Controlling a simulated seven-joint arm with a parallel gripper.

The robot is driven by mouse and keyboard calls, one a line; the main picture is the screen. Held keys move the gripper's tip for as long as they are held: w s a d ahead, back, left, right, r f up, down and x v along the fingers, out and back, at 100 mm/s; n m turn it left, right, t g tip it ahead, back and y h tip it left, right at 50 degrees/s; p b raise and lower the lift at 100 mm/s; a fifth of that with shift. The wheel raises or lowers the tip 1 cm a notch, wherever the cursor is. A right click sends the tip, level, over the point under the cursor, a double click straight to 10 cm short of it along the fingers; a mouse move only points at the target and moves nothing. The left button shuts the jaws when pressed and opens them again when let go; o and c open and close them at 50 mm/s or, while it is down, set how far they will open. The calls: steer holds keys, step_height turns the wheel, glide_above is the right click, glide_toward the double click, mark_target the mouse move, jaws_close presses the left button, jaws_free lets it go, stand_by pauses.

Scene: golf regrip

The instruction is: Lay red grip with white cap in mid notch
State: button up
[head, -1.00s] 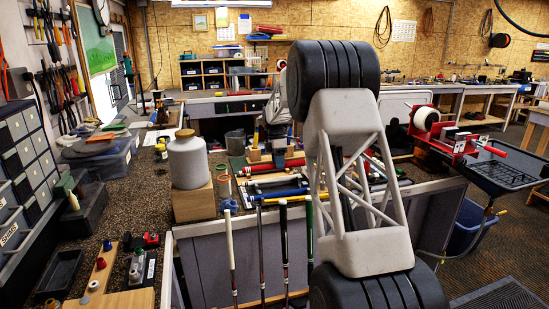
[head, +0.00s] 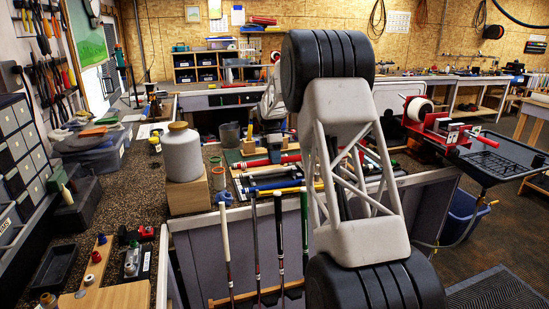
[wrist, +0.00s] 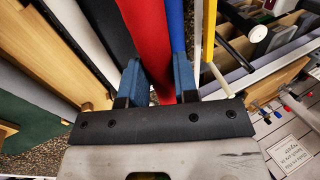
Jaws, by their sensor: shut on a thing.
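My gripper (wrist: 157,85) has blue fingers on both sides of a long red grip (wrist: 148,35) in the wrist view, and it is shut on that grip. The red grip runs away from the fingers toward the top of the picture. Its white cap does not show. A blue grip (wrist: 176,28) lies close along its right side, and a black one (wrist: 107,28) lies to its left. In the head view a red grip (head: 262,161) shows on the bench, with blue grips (head: 275,184) in front of it. My arm hides part of this area, and the mid notch cannot be made out.
A white jar (head: 183,153) stands on a wooden block (head: 188,198) left of the grips. Several clubs (head: 279,235) stand in a row at the bench front.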

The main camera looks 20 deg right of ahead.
mark_target(274, 182)
steer(key=shift+f, duration=3.8)
steer(key=o, duration=0.9)
steer(key=shift+o, duration=0.2)
steer(key=shift+r, duration=0.15)
steer(key=v, duration=0.7)
steer(key=shift+r, duration=0.25)
steer(key=shift+r, duration=0.1)
